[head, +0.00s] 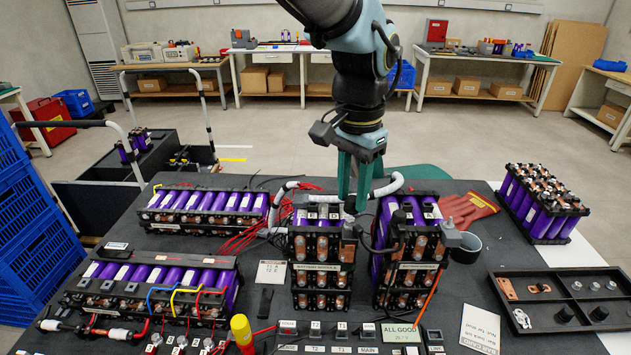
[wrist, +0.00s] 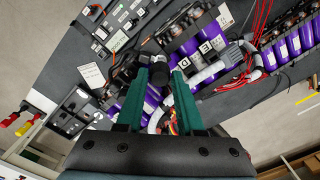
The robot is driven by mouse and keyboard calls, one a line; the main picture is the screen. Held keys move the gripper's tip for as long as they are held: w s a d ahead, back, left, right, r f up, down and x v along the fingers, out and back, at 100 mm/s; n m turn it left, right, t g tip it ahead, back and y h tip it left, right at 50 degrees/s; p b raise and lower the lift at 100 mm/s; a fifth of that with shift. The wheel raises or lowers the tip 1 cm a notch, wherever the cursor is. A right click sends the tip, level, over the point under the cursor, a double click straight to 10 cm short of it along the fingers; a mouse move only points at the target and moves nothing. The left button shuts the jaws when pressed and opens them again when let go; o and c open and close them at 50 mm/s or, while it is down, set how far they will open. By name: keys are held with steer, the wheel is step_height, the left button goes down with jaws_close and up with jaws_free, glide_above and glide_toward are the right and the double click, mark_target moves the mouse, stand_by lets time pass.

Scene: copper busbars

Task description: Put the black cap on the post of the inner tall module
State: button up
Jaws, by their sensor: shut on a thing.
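My gripper (head: 353,202) points down above the right rear part of the left tall module (head: 321,274), with its green fingers shut on the black cap. The black cap (wrist: 158,75) shows between the fingertips in the wrist view, and in the head view it is a small dark shape mostly hidden by the fingers. The right tall module (head: 408,276) stands beside, a narrow gap away. Both have purple cells, black frames and copper parts. I cannot tell whether the cap touches a post; the post below it is not clearly visible.
A grey-white hose (head: 283,192) loops behind the tall modules, close to my fingers. Two low modules (head: 205,212) (head: 150,285) lie at left. A black parts tray (head: 560,290) with loose caps stands at right. A yellow-handled tool (head: 241,330) is at the front.

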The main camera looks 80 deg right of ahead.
mark_target(352, 199)
stand_by(0.4)
steer(key=shift+w+f+b, duration=0.1)
steer(key=shift+f+b, duration=0.6)
steer(key=shift+f, duration=0.9)
steer(key=o, duration=1.1)
steer(key=shift+r, duration=0.1)
steer(key=shift+r+p, duration=2.3)
steer(key=shift+r, duration=0.7)
